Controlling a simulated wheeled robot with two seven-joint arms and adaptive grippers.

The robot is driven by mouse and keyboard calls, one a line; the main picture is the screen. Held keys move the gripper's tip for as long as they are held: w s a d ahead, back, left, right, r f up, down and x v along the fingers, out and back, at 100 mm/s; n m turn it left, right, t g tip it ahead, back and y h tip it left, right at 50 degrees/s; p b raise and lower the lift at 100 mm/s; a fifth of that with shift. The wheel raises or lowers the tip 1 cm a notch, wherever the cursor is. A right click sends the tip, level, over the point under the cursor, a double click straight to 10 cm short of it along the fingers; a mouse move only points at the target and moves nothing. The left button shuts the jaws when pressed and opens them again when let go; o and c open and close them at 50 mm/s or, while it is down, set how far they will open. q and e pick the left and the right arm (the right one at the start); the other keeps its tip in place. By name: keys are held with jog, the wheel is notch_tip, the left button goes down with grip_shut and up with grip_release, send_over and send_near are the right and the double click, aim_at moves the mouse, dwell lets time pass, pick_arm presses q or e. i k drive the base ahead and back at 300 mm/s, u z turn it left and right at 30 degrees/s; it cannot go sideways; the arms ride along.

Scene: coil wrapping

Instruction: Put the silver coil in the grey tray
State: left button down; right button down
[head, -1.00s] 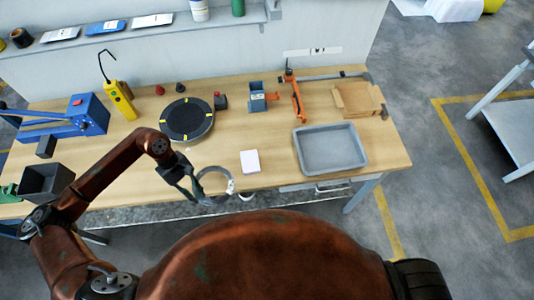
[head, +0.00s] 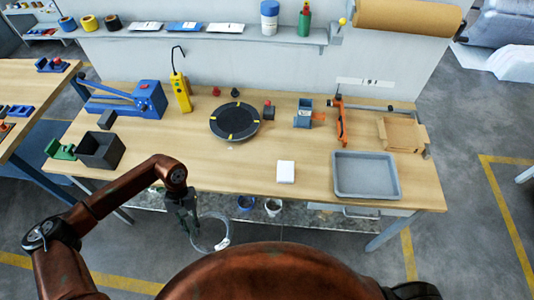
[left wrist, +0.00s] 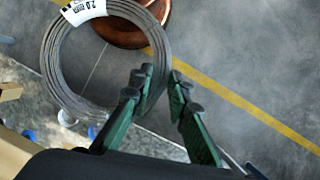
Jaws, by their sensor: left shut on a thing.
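The silver coil (head: 212,246) is a ring of grey wire with a white label. My left gripper (head: 190,217) is shut on its rim and holds it in the air in front of the bench's front edge. In the left wrist view the coil (left wrist: 54,78) hangs at the left of the fingers (left wrist: 162,90), its right side at the fingertips. The grey tray (head: 366,193) lies on the bench's right part, looks empty, and is well to the right of the coil. My right gripper is not in view.
A white block (head: 286,171) lies on the bench left of the tray. A round black disc (head: 235,121), an orange tool (head: 340,122) and a cardboard box (head: 402,134) stand behind. A dark bin (head: 100,150) is at the left. The bench's front middle is mostly clear.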

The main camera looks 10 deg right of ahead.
aim_at(356, 178)
jog(key=u, duration=2.05)
jog(key=k, duration=2.5)
jog(key=z, duration=2.4)
jog(key=i, duration=0.5)
